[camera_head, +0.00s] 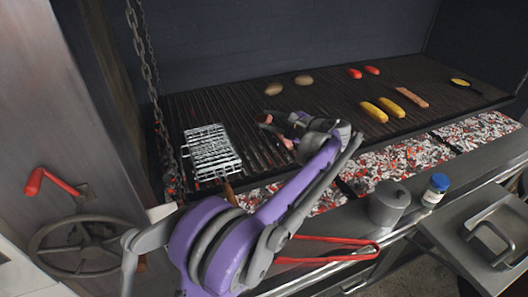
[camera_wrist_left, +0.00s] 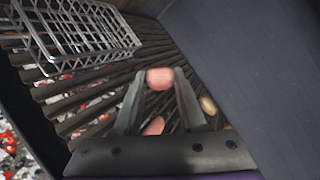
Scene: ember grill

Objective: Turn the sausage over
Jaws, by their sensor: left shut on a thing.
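My left gripper (camera_head: 275,124) is over the middle of the grill grate (camera_head: 215,108). In the left wrist view its two fingers (camera_wrist_left: 160,75) are shut on a pink sausage (camera_wrist_left: 160,79), seen roughly end-on between the tips. In the head view this sausage (camera_head: 266,118) shows only partly beside the fingers. A second pink sausage (camera_wrist_left: 154,126) lies lower in the wrist view, partly hidden by the gripper; it seems to show below the gripper in the head view (camera_head: 286,141). I cannot tell whether the held sausage touches the grate. My right gripper is not in view.
A wire grill basket (camera_head: 210,150) lies left. Potatoes (camera_head: 303,80), red peppers (camera_head: 371,70), corn cobs (camera_head: 374,112), another sausage (camera_head: 411,97) and a small yellow pan (camera_head: 461,83) are farther off. A grey pot (camera_head: 389,204) and blue-lidded jar (camera_head: 436,190) stand on the front ledge.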

